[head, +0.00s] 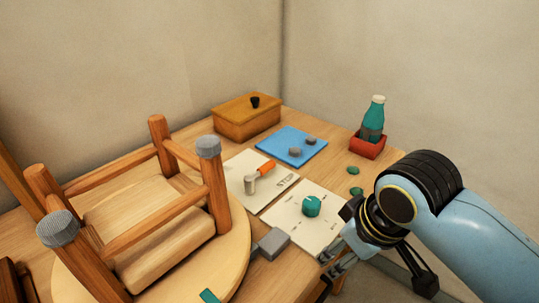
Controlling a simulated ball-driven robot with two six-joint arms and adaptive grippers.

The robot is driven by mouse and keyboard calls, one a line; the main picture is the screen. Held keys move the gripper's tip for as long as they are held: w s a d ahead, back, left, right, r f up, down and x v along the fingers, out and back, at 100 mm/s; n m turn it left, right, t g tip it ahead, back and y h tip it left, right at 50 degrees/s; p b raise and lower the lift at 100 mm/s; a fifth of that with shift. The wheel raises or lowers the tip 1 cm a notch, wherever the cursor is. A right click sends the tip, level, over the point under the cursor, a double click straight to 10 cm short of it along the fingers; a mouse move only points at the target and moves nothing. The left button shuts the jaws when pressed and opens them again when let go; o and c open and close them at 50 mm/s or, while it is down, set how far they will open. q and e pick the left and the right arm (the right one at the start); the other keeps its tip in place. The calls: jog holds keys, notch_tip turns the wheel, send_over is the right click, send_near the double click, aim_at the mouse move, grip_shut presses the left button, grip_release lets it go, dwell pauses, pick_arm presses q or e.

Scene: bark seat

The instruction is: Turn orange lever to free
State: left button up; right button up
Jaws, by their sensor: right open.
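The orange lever (267,168) sits on a pale plate (236,166) in the middle of the head view. Its orange grip points up and to the right from a metal post (250,185). My right gripper (332,266) is open and low at the right, beside the front right edge of a second pale plate (290,222). It is well apart from the lever, and its fingers are partly hard to make out. My left gripper does not show.
A teal knob (311,205) stands on the second plate, between my right gripper and the lever. An upturned wooden stool (222,200) with grey-capped legs stands left of the lever. Behind are a blue mat (286,137), a wooden box (235,120) and a teal bottle (373,115) in a red holder.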

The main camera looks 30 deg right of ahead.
notch_tip(320, 180, up, 5)
jog(key=w+p, duration=0.1)
jog(key=w, duration=0.1)
jog(key=n+y, duration=0.2)
send_near(267, 165)
jog(key=shift+t, duration=0.3)
jog(key=x, duration=0.9)
jog(key=shift+s+f+b, duration=0.15)
jog(key=shift+s+b, duration=0.05)
jog(key=shift+b, duration=0.15)
jog(key=shift+c, duration=0.2)
grip_shut()
